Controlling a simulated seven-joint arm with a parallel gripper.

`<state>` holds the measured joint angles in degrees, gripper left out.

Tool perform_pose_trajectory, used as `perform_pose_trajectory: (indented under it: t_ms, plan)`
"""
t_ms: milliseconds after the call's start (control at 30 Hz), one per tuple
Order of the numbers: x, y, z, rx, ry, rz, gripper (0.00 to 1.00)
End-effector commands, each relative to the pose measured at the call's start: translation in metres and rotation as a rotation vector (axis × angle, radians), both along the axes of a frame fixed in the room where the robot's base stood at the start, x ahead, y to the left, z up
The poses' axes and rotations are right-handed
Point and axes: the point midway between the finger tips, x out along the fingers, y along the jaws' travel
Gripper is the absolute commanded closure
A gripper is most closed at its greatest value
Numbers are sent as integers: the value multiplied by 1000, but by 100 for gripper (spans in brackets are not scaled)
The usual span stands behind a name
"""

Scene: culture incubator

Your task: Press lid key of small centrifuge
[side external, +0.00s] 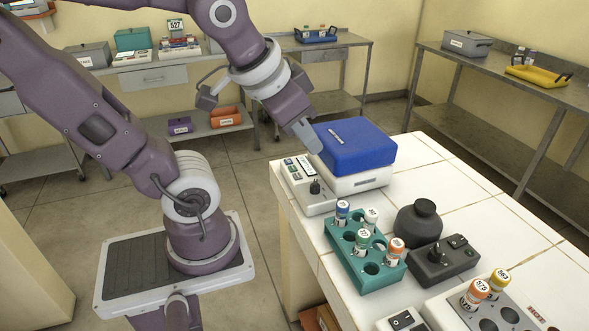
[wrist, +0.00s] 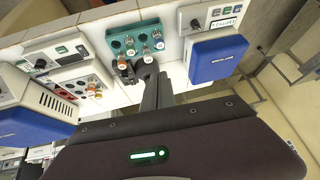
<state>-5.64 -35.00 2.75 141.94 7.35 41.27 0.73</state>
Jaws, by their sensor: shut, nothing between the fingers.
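The small centrifuge has a closed blue lid (side external: 354,145) on a white base (side external: 361,181). Its pale control panel (side external: 316,206) carries small displays and keys (side external: 298,167) and a black knob (side external: 315,187). In the wrist view, a blue lid (wrist: 215,60) shows at the upper right, with its panel (wrist: 226,20) above it. My gripper (side external: 309,140) is shut and empty, pointing down just left of the blue lid, over the back of the panel. Whether it touches anything is unclear. The fingers also show in the wrist view (wrist: 157,82). Which key is the lid key cannot be read.
A teal rack (side external: 366,276) of capped tubes stands in front of the centrifuge. A dark rounded vessel (side external: 419,222) and a black control box (side external: 444,262) are to its right. A block with tubes (side external: 500,312) is at the front. Bare white tiles (side external: 470,185) lie at right.

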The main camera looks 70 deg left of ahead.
Motion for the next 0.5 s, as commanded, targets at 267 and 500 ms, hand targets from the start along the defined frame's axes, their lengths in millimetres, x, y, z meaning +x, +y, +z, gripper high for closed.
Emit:
perform_pose_trajectory:
  t_ms: [267,500]
  plan:
    - [69,120,-13,231,-50,103,100]
    - [92,231,-50,407,-47,72,100]
